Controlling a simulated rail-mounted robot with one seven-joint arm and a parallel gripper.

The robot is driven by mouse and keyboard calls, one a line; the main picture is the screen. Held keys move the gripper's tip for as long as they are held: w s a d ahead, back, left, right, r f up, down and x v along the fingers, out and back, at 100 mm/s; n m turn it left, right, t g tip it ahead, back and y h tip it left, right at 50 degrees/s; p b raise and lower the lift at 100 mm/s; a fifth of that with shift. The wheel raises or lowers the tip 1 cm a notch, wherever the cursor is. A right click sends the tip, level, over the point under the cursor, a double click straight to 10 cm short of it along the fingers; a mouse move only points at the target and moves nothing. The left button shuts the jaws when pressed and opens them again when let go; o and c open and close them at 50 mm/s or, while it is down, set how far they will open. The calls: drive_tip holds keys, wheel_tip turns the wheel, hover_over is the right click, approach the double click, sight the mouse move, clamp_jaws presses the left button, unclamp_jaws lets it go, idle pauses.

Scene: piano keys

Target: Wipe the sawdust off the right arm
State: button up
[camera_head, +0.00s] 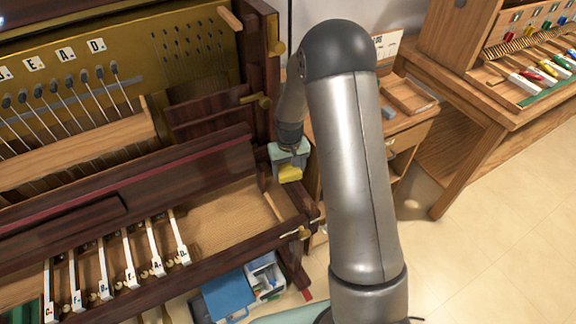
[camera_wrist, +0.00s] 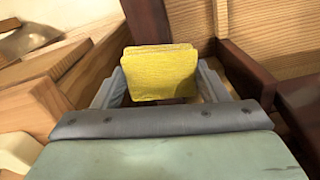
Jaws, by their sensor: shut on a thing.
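My gripper (camera_head: 289,163) is shut on a yellow pad (camera_head: 290,174), which looks like a sponge or folded cloth. In the wrist view the yellow pad (camera_wrist: 160,73) sits upright between the two grey fingers. The piano's right arm (camera_head: 295,208) is the dark red-brown wood at the right end of the keybed. The pad is over or close to its back part; I cannot tell whether they touch. Dark wood (camera_wrist: 246,76) also shows right of the pad in the wrist view. I cannot make out sawdust clearly, and my gripper hides part of the wood.
White keys (camera_head: 130,265) stand on the keybed at the left. A wooden cabinet (camera_head: 410,125) stands just right of the piano, partly behind my arm. A workbench (camera_head: 490,120) is farther right. A blue bin (camera_head: 228,293) and a white box (camera_head: 265,275) lie below the piano.

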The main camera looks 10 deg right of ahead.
sight(314, 213)
drive_tip(key=shift+s+d+b, duration=0.25)
drive_tip(key=shift+s+d, duration=0.35)
drive_tip(key=shift+s, duration=1.85)
drive_tip(key=shift+s+d+b, duration=0.3)
drive_tip(key=shift+s+d, duration=0.35)
drive_tip(key=shift+s, duration=1.85)
drive_tip(key=shift+s+d+b, duration=0.25)
drive_tip(key=shift+s+d, duration=0.35)
drive_tip(key=shift+s, duration=1.85)
wheel_tip(314, 213, up, 3)
drive_tip(key=shift+w+r+p, duration=0.1)
drive_tip(key=shift+w+p, duration=0.05)
drive_tip(key=shift+p, duration=0.7)
drive_tip(key=shift+r, duration=0.25)
wheel_tip(314, 213, up, 5)
drive_tip(key=p, duration=0.4)
drive_tip(key=shift+f, duration=0.2)
